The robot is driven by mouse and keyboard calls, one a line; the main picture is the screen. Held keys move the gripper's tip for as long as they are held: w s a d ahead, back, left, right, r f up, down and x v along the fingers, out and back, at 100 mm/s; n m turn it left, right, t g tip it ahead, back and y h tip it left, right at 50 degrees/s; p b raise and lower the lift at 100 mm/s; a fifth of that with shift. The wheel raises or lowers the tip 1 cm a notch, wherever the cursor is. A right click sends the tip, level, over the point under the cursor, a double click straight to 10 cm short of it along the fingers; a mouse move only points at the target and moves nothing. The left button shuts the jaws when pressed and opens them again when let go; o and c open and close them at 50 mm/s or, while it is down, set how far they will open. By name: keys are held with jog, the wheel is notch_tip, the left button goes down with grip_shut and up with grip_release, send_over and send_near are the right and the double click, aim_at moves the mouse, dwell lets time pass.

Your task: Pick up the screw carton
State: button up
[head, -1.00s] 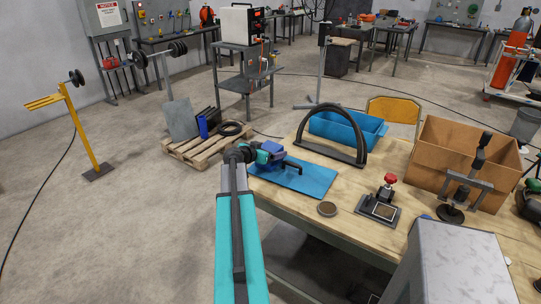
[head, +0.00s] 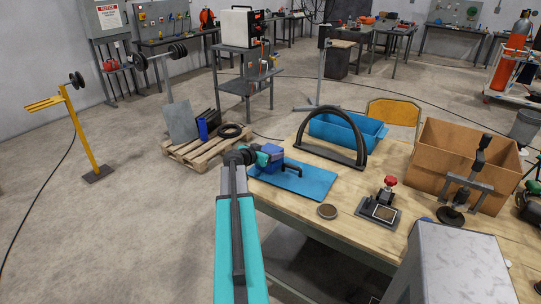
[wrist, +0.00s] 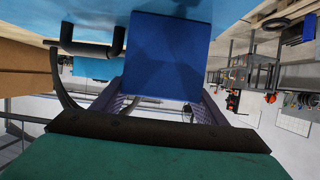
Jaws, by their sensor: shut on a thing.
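The screw carton appears to be the dark blue box (wrist: 165,55) that fills the middle of the wrist view. In the head view the blue box (head: 273,153) is at the far end of my arm, over the left end of the blue mat (head: 305,180). My gripper (wrist: 165,98) is shut on the box, with a finger along each side of it. In the head view my gripper (head: 266,157) is small and partly hidden by my wrist. I cannot tell whether the box touches the mat.
A dark pipe-like piece (head: 292,165) lies on the mat. Behind it stand a black arch (head: 333,112) and a blue bin (head: 347,130).

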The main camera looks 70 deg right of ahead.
jog(key=shift+r, duration=0.1)
jog(key=shift+r+b, duration=1.45)
jog(key=shift+r, duration=3.5)
